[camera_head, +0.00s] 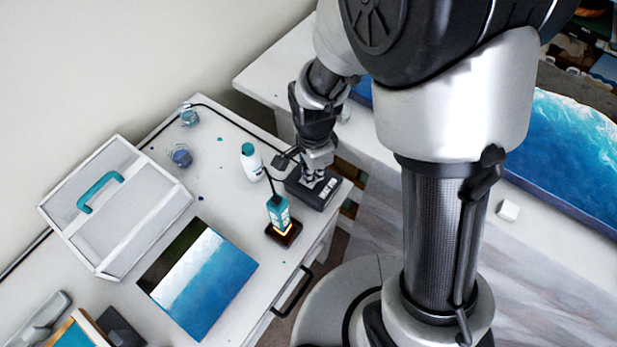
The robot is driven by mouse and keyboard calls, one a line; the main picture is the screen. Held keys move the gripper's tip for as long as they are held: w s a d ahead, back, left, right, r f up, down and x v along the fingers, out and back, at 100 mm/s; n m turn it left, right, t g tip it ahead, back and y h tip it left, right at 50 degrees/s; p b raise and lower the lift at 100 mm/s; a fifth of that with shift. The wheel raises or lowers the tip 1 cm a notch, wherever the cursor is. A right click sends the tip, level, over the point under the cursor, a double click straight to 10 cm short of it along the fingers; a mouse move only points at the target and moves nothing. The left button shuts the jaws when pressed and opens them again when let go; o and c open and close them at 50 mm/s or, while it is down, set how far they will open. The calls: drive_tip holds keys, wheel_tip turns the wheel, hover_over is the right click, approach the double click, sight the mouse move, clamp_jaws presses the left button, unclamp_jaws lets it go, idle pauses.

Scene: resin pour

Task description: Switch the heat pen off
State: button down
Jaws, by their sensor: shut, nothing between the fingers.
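A teal pen-like tool, which looks like the heat pen (279,212), stands upright on a small dark brown base with a yellow glowing edge. A thin black cable rises from its top. A dark box with pale parts on its top (320,194), perhaps a switch or power box, sits just behind and to the right of it at the table's edge. My gripper (311,182) points down at this box, with its fingers shut and empty. I cannot tell whether the fingertips touch it. The gripper hides part of the box's top, and no switch position can be made out.
A white bottle with a teal cap (251,162) stands left of my gripper. Two small jars (181,156) are farther left. A pale case with a teal handle (115,205) and a blue-and-white panel (205,285) lie on the white table. A drawer handle (292,293) sticks out in front.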

drive_tip(key=shift+f+b, duration=0.6)
drive_tip(key=shift+f, duration=0.25)
idle(0.3)
drive_tip(key=shift+r, duration=0.1)
wheel_tip(320, 180, up, 7)
drive_tip(key=p, duration=0.5)
drive_tip(key=shift+p, duration=0.3)
idle(0.4)
drive_tip(key=s+d+r+n+t+b, duration=0.1)
drive_tip(key=s+d+r+n+b, duration=0.15)
drive_tip(key=r, duration=0.35)
drive_tip(key=s+d+r+n+t+b, duration=0.1)
drive_tip(key=s+d+r+n, duration=0.1)
drive_tip(key=d+r+n, duration=0.3)
drive_tip(key=s+d+r+n+t+b, duration=0.2)
drive_tip(key=s+r+n, duration=0.3)
drive_tip(key=s, duration=0.4)
drive_tip(key=shift+d+r+n+t, duration=0.35)
drive_tip(key=shift+d+n, duration=0.2)
drive_tip(key=shift+d, duration=0.15)
